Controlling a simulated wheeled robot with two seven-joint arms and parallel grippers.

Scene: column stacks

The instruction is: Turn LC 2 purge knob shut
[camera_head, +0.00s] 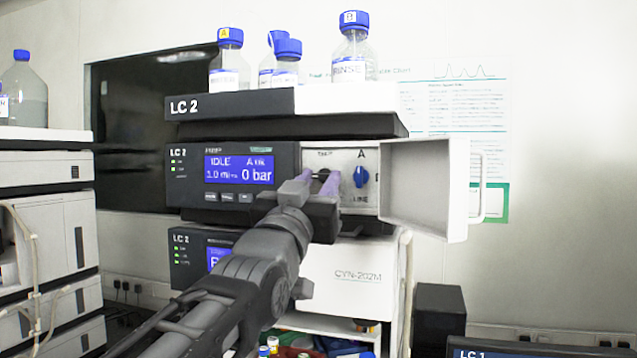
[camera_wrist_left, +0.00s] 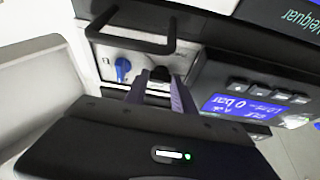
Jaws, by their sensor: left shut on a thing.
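The LC 2 stack (camera_head: 232,103) stands ahead of me, and its pump display (camera_head: 239,169) reads IDLE and 0 bar. Its door (camera_head: 420,186) is swung open to the right. Behind it, a black knob (camera_head: 322,174) and a blue knob (camera_head: 360,177) sit on the pale panel. My left gripper (camera_head: 318,182) reaches the panel and its purple fingers are shut on the black knob, left of the blue one. In the left wrist view the black knob (camera_wrist_left: 159,74) is between the fingertips, and the blue knob (camera_wrist_left: 122,69) is free. My right gripper is not in view.
Capped bottles, including one marked RINSE (camera_head: 353,60), stand on top of the stack. The open door with its handle (camera_head: 484,187) sticks out right of the panel. Another instrument stack (camera_head: 45,215) stands at the left. A black box (camera_head: 440,312) is at the lower right.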

